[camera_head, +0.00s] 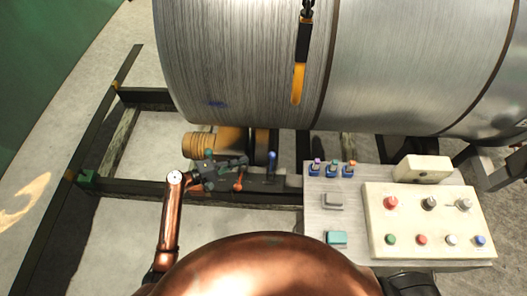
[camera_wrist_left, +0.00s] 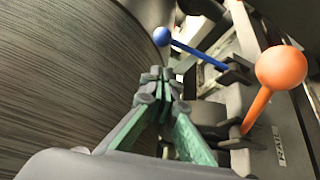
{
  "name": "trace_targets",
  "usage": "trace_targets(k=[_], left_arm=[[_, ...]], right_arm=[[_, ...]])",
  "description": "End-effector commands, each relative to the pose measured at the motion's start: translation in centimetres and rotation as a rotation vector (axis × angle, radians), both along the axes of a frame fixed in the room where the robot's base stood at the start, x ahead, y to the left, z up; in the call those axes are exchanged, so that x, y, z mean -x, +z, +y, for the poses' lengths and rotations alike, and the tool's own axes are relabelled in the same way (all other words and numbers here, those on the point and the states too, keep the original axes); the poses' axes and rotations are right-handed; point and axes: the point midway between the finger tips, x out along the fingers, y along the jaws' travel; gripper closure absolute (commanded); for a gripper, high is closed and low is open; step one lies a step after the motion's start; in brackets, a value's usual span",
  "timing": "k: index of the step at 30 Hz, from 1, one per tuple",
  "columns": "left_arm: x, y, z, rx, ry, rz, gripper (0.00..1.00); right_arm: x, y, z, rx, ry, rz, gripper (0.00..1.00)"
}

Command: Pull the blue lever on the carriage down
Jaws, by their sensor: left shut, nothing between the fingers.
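The blue lever (camera_head: 272,160) stands up from the dark carriage below the big metal drum. In the left wrist view the blue lever (camera_wrist_left: 196,52) shows a round blue knob and a thin blue rod running to a dark mount. My left gripper (camera_head: 244,160) is to the left of the blue lever, apart from it. The left wrist view shows its green-padded fingers (camera_wrist_left: 158,76) shut together and empty, with the blue knob beyond their tips. An orange lever (camera_head: 238,183) is close to the gripper; its round knob (camera_wrist_left: 281,67) is large at the right in the wrist view.
The large grey drum (camera_head: 245,65) fills the space just behind the levers and is close to the fingers in the wrist view. A control panel (camera_head: 375,225) with several coloured buttons is at the right. Several small coloured-top switches (camera_head: 332,170) stand near its corner.

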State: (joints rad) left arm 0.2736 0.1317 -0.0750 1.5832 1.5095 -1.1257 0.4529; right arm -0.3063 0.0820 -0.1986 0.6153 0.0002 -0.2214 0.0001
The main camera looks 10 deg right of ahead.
Motion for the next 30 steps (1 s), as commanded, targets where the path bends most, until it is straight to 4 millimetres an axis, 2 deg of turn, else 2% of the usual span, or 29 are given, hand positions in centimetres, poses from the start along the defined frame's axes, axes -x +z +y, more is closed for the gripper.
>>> trace_targets(k=[6, 13, 17, 24, 30], left_arm=[[0.0, 0.1, -0.4, 0.001, -0.006, -0.002, 1.0], [-0.3, 0.1, -1.1, 0.003, -0.007, -0.002, 1.0], [-0.8, -0.1, -2.7, 0.003, -0.006, -0.001, 1.0], [-2.2, -0.6, -6.6, 0.002, -0.004, -0.001, 1.0], [-3.0, -0.8, -8.8, 0.001, -0.002, -0.002, 1.0]], right_arm=[[-1.3, 0.1, 0.1, -0.002, 0.003, -0.017, 0.56], [-1.2, 0.0, 0.3, -0.003, 0.003, -0.017, 0.56], [-1.1, -0.1, 0.4, -0.005, 0.003, -0.014, 0.56], [-0.8, -0.3, 0.5, -0.005, 0.002, -0.01, 0.56], [-0.7, -0.5, 0.5, -0.005, 0.002, -0.009, 0.56]])
